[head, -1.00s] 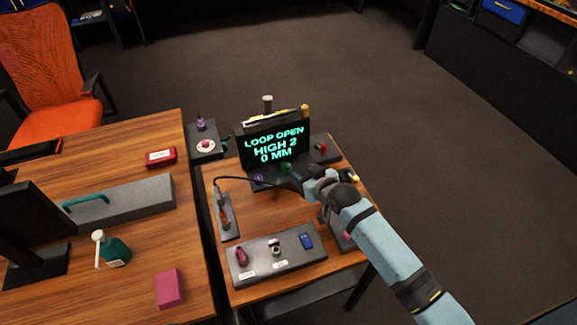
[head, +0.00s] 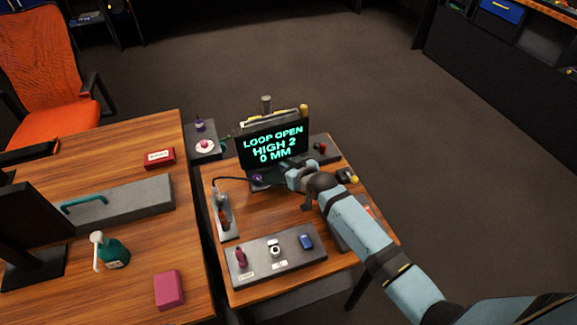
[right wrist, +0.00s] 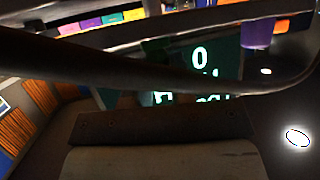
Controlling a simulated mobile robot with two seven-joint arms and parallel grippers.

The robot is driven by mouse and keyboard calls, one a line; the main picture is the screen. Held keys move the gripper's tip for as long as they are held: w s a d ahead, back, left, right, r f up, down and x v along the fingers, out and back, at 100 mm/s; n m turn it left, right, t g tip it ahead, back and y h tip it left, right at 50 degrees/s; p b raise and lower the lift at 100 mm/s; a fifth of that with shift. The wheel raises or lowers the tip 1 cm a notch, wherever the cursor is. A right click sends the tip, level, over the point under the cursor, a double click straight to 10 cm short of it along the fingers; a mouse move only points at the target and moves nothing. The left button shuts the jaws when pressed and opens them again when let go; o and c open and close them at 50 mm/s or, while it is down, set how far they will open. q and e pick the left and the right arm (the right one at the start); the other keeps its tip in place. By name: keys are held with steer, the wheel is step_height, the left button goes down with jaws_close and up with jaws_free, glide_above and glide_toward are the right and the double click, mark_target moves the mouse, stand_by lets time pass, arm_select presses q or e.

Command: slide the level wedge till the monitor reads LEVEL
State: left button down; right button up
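The monitor (head: 274,148) stands at the back of the small wooden table and reads LOOP OPEN, HIGH 2, 0 MM. Part of its glowing text also shows in the right wrist view (right wrist: 200,60). My right gripper (head: 286,171) is just in front of the monitor's lower edge; its fingers are too small and dark to tell open from shut. A purple knob (head: 257,178) is left of it and shows in the right wrist view (right wrist: 257,32). I cannot tell which piece is the level wedge. My left gripper is out of view.
A dark cable (head: 232,179) runs toward my right gripper; a dark band crosses the right wrist view. A grey panel (head: 258,272) with pink, silver and blue pieces lies in front. A grey strip (head: 224,218) is at the left. Bare wood (head: 265,215) lies between.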

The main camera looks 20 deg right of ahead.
jaws_close()
steer(key=shift+d+r+p, duration=0.1)
steer(key=shift+d+p, duration=0.2)
steer(key=shift+d, duration=0.75)
steer(key=o, duration=0.8)
jaws_free()
steer(key=v, duration=1.3)
steer(key=shift+s, duration=0.35)
